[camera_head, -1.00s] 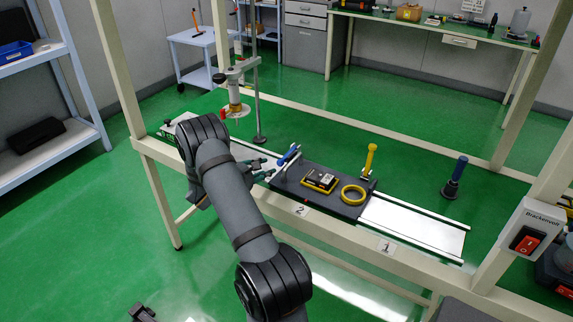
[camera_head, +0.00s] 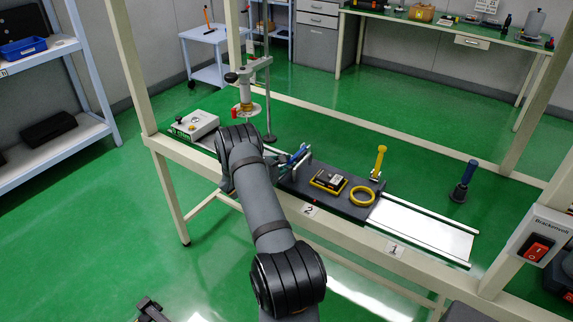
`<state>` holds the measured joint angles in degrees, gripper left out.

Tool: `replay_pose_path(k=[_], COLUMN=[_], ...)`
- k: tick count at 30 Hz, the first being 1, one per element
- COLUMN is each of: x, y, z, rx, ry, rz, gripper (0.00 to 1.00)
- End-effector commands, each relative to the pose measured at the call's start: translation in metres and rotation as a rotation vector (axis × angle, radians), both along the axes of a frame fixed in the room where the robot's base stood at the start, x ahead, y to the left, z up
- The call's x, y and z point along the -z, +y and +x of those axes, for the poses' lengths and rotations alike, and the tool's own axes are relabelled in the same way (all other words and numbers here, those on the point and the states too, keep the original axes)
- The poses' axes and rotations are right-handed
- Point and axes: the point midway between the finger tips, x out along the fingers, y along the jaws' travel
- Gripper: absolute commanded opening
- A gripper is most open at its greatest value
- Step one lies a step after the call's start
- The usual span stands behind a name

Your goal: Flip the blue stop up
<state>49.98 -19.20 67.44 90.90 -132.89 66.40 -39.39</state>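The blue stop (camera_head: 300,154) is a short blue lever at the left end of the dark plate (camera_head: 332,207). It lies tilted and low, unlike the upright yellow stop (camera_head: 379,160) at the plate's back right. My gripper (camera_head: 284,165) is low beside the blue stop, just to its left. The fingers partly overlap its lower end in view, so I cannot tell whether they touch it. The fingers are small and partly hidden by my arm, so their opening is unclear.
A black-and-yellow block (camera_head: 328,181) and a yellow ring (camera_head: 362,196) lie on the plate. A metal track (camera_head: 425,228) extends right. A press-like stand (camera_head: 245,85) rises behind my arm. A dark post with a blue top (camera_head: 463,182) stands right, behind the track.

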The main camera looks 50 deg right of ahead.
Motion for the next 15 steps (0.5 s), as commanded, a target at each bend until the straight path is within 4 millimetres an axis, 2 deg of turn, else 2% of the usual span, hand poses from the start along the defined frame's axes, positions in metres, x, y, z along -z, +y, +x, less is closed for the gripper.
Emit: replay_pose_path(k=[10,15], x=[0.0004,0.0007], y=[0.0005,0.0007], z=[-0.0003,-0.0004], rx=[0.001,0.001], ry=[0.000,0.001], rz=[0.001,0.002], gripper=[0.00,0.00])
